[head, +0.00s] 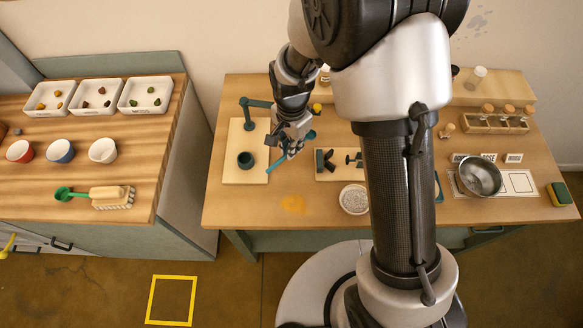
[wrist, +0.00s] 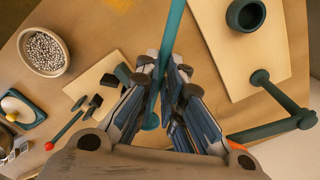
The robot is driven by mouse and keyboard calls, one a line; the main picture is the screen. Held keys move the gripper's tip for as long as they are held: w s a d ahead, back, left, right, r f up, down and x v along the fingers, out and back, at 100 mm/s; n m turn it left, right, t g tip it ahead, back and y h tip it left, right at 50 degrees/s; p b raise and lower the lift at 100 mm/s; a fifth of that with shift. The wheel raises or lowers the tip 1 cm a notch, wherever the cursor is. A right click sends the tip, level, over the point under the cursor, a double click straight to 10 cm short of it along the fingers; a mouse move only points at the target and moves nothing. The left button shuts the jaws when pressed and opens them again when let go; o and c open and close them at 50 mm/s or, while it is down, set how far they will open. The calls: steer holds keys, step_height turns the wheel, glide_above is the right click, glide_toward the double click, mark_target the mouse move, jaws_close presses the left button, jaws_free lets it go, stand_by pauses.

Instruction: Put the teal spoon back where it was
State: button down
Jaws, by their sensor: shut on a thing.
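The teal spoon (wrist: 172,30) is held between the fingers of my gripper (wrist: 165,68) in the wrist view. Its long handle extends past the fingertips to the top edge, and a rounded teal end (wrist: 151,121) shows between the fingers. In the head view my gripper (head: 290,148) is over the left part of the far table, with the spoon (head: 276,164) slanting beneath it. Left of it is a pale board (head: 231,174) with a teal cup (head: 245,160) and a teal bracket (head: 250,103). I cannot tell whether the spoon touches anything below.
A second pale board (head: 342,174) with black pieces lies right of my gripper, near a bowl of pellets (head: 354,199). A yellow stain (head: 292,203) marks the front tabletop. A metal bowl (head: 480,176) and rack of jars (head: 495,124) are further right. My arm hides the middle.

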mark_target(291, 172)
step_height(291, 172, down, 12)
steer(key=shift+r+b, duration=0.2)
steer(key=shift+b, duration=0.85)
steer(key=shift+r, duration=0.1)
steer(key=c, duration=2.2)
jaws_free()
steer(key=shift+f, duration=0.25)
steer(key=o, duration=0.5)
steer(key=shift+r, duration=0.1)
step_height(291, 172, up, 12)
steer(key=p, duration=0.2)
steer(key=shift+r+p, duration=0.25)
steer(key=shift+p, duration=0.1)
